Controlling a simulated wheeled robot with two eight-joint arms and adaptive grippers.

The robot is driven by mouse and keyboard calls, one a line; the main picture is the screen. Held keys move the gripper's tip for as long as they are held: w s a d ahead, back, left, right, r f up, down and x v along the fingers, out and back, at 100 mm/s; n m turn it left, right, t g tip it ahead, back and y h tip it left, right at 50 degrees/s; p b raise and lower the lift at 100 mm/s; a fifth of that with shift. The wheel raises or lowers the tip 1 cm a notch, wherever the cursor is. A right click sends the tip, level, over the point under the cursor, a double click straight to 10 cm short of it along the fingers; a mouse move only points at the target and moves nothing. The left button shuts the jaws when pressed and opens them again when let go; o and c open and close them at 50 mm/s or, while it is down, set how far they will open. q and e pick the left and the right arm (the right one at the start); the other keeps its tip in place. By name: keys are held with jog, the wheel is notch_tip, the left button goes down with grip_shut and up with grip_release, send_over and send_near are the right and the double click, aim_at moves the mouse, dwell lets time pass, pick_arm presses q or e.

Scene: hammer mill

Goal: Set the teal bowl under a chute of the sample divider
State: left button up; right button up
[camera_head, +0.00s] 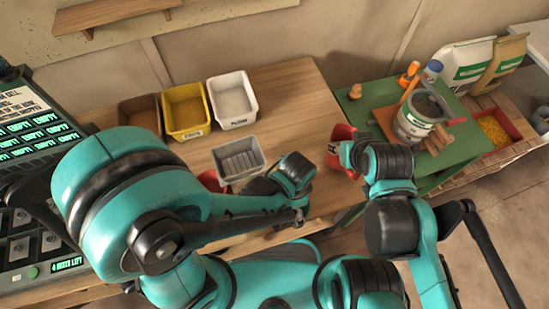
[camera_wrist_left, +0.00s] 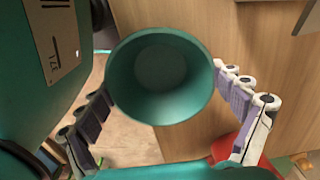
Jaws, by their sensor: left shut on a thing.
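The teal bowl (camera_wrist_left: 160,75) is in the left wrist view, seen into its open mouth. My left gripper (camera_wrist_left: 165,112) has its fingers on both sides of the bowl and is shut on it. In the head view my left arm's own links hide the bowl, and I cannot make it out there. The sample divider (camera_head: 238,158) is a grey box with ribbed slots, on the wooden bench just left of my left wrist. A red container (camera_head: 212,180) shows partly beside the divider's lower edge. My right gripper (camera_head: 350,156) is by the green table; its fingers are hidden.
Brown (camera_head: 140,112), yellow (camera_head: 186,108) and white (camera_head: 232,98) bins stand behind the divider. A red container (camera_head: 338,144) is beside my right gripper. The green table (camera_head: 375,100) holds a bucket (camera_head: 416,118) and tools. A screen panel (camera_head: 35,130) is at left. Bare bench lies right of the white bin.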

pick_arm(q)
jog(key=w+a, duration=0.1)
jog(key=w, duration=0.3)
jog(key=w+a+b, duration=0.1)
jog(key=w, duration=0.2)
jog(key=w+a, duration=0.2)
jog(key=w, duration=0.2)
jog(key=shift+w+b, duration=0.3)
jog(key=shift+b, duration=0.05)
jog(key=w, duration=0.2)
jog(key=shift+w+a+b, duration=0.35)
jog(key=shift+w+a, duration=0.05)
jog(key=shift+f+b, duration=0.4)
jog(key=shift+f, duration=0.45)
jog(key=shift+r, duration=0.1)
jog(key=shift+s, duration=0.1)
jog(key=o, duration=0.9)
jog(key=shift+f, duration=0.2)
jog(key=shift+r, duration=0.1)
